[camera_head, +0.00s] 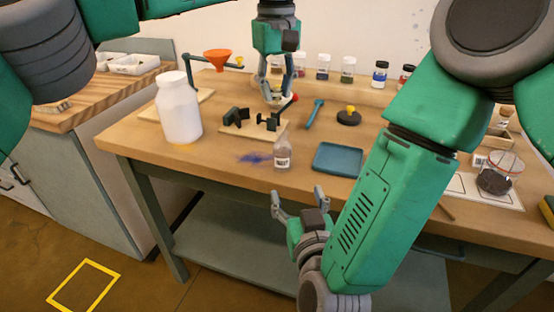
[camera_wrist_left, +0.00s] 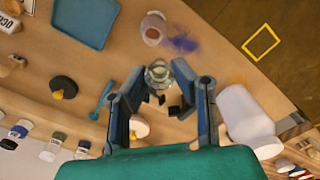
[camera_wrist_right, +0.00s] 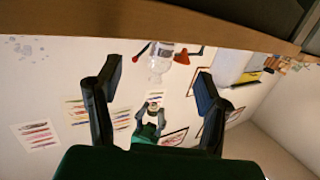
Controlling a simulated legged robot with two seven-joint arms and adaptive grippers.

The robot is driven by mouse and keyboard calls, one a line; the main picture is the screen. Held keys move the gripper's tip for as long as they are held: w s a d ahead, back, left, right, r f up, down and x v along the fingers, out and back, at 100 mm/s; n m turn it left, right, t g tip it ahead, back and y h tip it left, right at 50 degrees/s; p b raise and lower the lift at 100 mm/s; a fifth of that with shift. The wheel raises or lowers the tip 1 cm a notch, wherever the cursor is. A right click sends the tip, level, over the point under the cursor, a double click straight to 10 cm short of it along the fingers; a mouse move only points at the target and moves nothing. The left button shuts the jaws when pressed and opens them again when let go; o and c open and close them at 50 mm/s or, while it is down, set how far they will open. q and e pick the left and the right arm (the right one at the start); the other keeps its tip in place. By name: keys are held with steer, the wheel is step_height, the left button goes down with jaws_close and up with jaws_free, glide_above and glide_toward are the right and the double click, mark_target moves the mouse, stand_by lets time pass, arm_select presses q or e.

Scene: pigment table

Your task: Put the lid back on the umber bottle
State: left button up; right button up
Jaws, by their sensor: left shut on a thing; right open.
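A small clear bottle (camera_head: 282,152) with a pale label stands upright near the table's front edge; its label is too small to read. In the left wrist view this bottle (camera_wrist_left: 152,28) shows a round top that looks uncovered. My left gripper (camera_head: 275,97) is behind it, over the table, shut on a small round greyish thing (camera_wrist_left: 158,73) that looks like a glassy lid. My right gripper (camera_head: 281,198) is open and empty, in front of the table edge and apart from the bottle. In the right wrist view the bottle (camera_wrist_right: 160,62) appears inverted, beyond the open fingers.
Black clamp blocks (camera_head: 237,116) on a wooden base stand behind the bottle. Blue powder (camera_head: 254,158) lies left of it. A blue tray (camera_head: 338,158) is to the right, a large white bottle (camera_head: 180,110) to the left. An orange funnel (camera_head: 218,58) and several jars stand farther back.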

mark_target(284, 156)
arm_select(q)
steer(key=shift+s+d+r, duration=0.25)
steer(key=shift+d+r, duration=0.1)
steer(key=shift+d, duration=0.3)
arm_select(e)
steer(key=shift+w+a+r+t, duration=0.1)
steer(key=shift+a+r+t, duration=0.2)
steer(key=shift+r, duration=0.35)
steer(key=shift+a+r+t, duration=0.3)
steer(key=shift+r, duration=0.3)
steer(key=shift+w, duration=0.1)
steer(key=w, duration=0.4)
steer(key=w+a, duration=0.1)
steer(key=w, duration=0.6)
steer(key=shift+w+a, duration=0.35)
steer(key=shift+a, duration=0.05)
jaws_close()
arm_select(q)
steer(key=shift+s+f, duration=0.1)
steer(key=shift+f, duration=2.4)
